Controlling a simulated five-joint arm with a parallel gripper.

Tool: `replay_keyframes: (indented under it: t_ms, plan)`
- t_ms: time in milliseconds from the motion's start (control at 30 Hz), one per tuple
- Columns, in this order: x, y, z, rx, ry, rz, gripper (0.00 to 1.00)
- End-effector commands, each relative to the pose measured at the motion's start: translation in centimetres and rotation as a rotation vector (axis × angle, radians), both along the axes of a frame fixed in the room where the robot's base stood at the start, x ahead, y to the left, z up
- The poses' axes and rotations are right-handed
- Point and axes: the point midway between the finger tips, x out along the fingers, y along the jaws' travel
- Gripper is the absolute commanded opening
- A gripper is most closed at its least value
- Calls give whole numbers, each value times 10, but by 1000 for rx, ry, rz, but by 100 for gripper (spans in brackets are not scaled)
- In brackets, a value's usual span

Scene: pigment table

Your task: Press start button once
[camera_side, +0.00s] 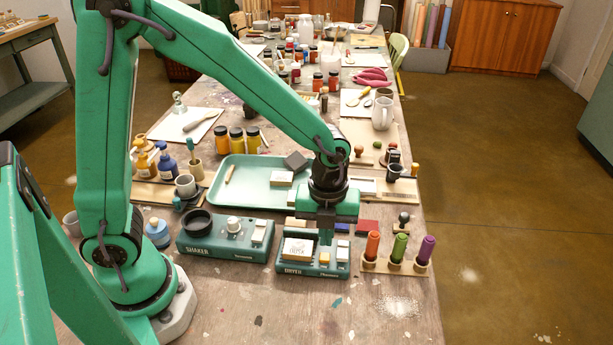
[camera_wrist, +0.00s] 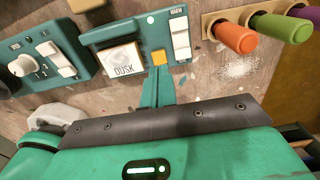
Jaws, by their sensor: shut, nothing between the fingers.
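The dryer (camera_side: 313,270) is a teal box on the table, lettered DRYER. On it are a small square yellow-orange button (camera_wrist: 159,57), a white block marked DUSK (camera_wrist: 121,63) and white rocker switches (camera_wrist: 180,38). No "start" lettering is readable. The yellow button also shows in the side view (camera_side: 324,258). My gripper (camera_side: 326,239) points down over the dryer, its fingers together and empty. In the wrist view my gripper's fingertips (camera_wrist: 157,82) appear just below the yellow button. I cannot tell whether they touch it.
The shaker (camera_side: 224,236), with a knob and white switch, stands just left of the dryer. A rack holds orange (camera_side: 372,245), green (camera_side: 399,247) and purple (camera_side: 425,250) cylinders close on the right. A pale green tray (camera_side: 232,190) lies behind. The table in front is clear.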

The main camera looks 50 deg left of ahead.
Motion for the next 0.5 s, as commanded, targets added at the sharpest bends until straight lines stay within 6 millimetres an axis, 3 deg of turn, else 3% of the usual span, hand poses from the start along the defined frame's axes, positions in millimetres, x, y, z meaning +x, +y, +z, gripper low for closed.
replay_keyframes:
  t_ms: [300, 500]
  plan:
    - [1, -1, 56, -2, -6, 0, 0]
    - [1, -1, 79, -2, -5, 0, 0]
